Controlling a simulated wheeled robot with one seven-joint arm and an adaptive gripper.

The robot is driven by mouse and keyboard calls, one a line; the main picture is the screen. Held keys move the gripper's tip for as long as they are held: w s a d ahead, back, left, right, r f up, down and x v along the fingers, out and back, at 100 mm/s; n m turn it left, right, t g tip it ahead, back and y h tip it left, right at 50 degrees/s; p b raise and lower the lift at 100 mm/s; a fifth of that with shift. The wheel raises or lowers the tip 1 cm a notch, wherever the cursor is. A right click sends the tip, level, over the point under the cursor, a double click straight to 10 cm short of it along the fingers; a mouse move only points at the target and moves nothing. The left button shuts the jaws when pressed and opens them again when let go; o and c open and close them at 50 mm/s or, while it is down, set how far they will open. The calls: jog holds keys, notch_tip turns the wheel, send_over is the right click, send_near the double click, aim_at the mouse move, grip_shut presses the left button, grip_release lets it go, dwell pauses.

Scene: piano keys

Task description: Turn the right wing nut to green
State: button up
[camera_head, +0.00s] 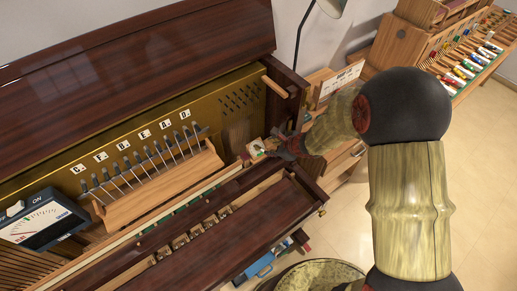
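My gripper (271,147) is at the right end of the open piano, its dark fingers pointing left. A small pale plate (257,150) with some green on it lies right at the fingertips. The right wing nut cannot be made out; it may be hidden by the fingers. The gap between the fingers is too small and dark to tell whether they are open, shut or touching anything. My arm reaches in from the right and covers part of the area behind the gripper.
A tuner (42,218) reading ON sits far left. The piano's wooden end wall (284,92) rises close behind the gripper. A tool shelf (400,42) stands at back right.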

aim_at(260, 148)
jog(key=shift+b+x, duration=1.05)
jog(key=shift+x, duration=1.8)
jog(key=shift+f, duration=0.1)
jog(key=shift+w+a+f+b, duration=0.2)
jog(key=shift+f+b, duration=0.1)
jog(key=shift+b, duration=0.1)
jog(key=shift+b+x, duration=2.2)
jog(key=shift+x, duration=0.8)
jog(key=shift+s+d+r, duration=0.2)
jog(key=shift+s+r, duration=0.1)
jog(key=shift+r, duration=0.2)
jog(key=shift+c, duration=1)
grip_shut()
